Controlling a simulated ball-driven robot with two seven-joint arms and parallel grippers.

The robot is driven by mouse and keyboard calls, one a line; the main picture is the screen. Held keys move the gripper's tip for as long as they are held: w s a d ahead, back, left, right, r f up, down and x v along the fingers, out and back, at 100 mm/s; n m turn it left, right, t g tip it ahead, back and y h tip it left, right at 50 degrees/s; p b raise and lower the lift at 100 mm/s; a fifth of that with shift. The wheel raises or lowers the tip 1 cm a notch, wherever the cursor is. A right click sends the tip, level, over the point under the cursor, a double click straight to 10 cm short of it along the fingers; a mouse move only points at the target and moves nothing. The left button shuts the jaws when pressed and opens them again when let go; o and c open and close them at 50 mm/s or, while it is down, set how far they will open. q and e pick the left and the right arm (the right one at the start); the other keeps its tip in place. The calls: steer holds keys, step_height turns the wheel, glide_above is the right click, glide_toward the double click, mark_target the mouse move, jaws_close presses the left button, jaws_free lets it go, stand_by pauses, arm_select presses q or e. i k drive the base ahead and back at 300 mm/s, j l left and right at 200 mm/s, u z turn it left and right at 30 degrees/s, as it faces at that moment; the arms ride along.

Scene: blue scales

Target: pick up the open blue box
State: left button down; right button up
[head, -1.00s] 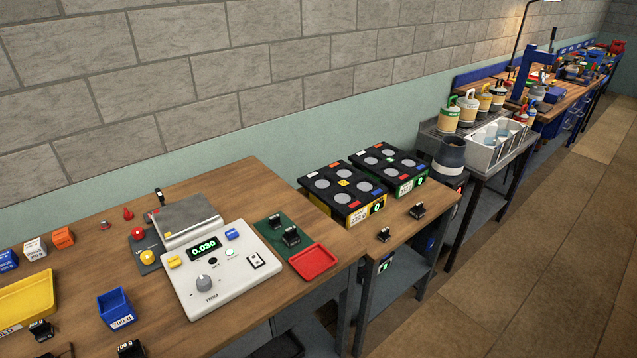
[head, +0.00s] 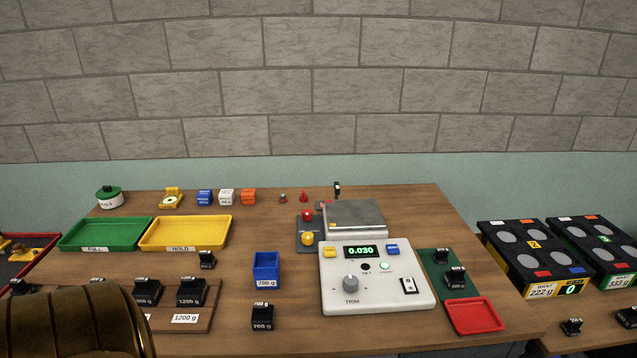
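The open blue box (head: 266,271) stands upright on the wooden table, left of the white scale, with a label reading 700 g on its front. Its open top faces up and it looks empty. A black 700 g weight (head: 262,316) sits just in front of it, apart from it. Neither of my grippers shows in the head view.
The white scale (head: 376,295) reads 0.030 and has a metal pan behind it. A yellow tray (head: 186,234) and a green tray (head: 105,235) lie at left. Black weights stand on a wooden board (head: 195,322). A red tray (head: 474,315) is at right.

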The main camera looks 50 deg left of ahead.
mark_target(265, 271)
steer(key=u, duration=1.85)
steer(key=i+j+z, duration=0.15)
steer(key=j+z, duration=0.2)
steer(key=i+j+z, duration=0.1)
steer(key=j+z, duration=0.15)
steer(key=z, duration=0.15)
